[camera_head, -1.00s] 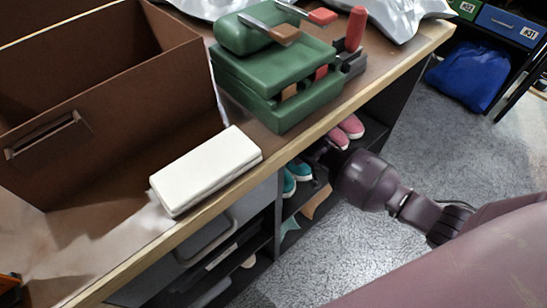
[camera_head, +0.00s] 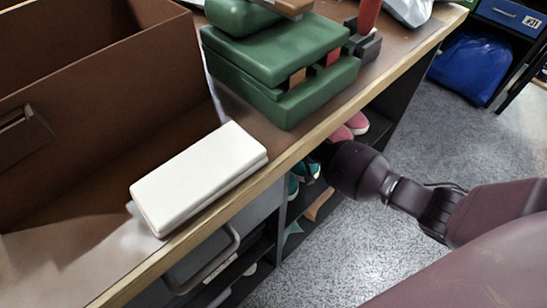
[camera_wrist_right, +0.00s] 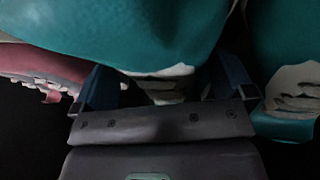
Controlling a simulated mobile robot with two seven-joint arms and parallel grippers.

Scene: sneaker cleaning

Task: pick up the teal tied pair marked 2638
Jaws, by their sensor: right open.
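The teal shoes (camera_head: 308,171) sit on a shelf under the workbench in the head view, partly hidden by my right wrist. In the right wrist view one teal shoe (camera_wrist_right: 130,30) fills the top, very close, and a second teal shoe (camera_wrist_right: 285,50) is at the right. No 2638 mark is readable. My right gripper (camera_wrist_right: 165,82) is open, its two blue fingers apart, with the near teal shoe's pale lower part showing between them. I cannot tell whether the fingers touch it. My left gripper is not in view.
Pink shoes (camera_head: 348,128) stand beside the teal ones; a pink shoe (camera_wrist_right: 45,65) is close to the left finger. The workbench edge (camera_head: 300,147) overhangs the shelf. A white box (camera_head: 195,178), a green case (camera_head: 285,65) and a brown bin (camera_head: 90,95) are on top. Open floor (camera_head: 430,125) lies right.

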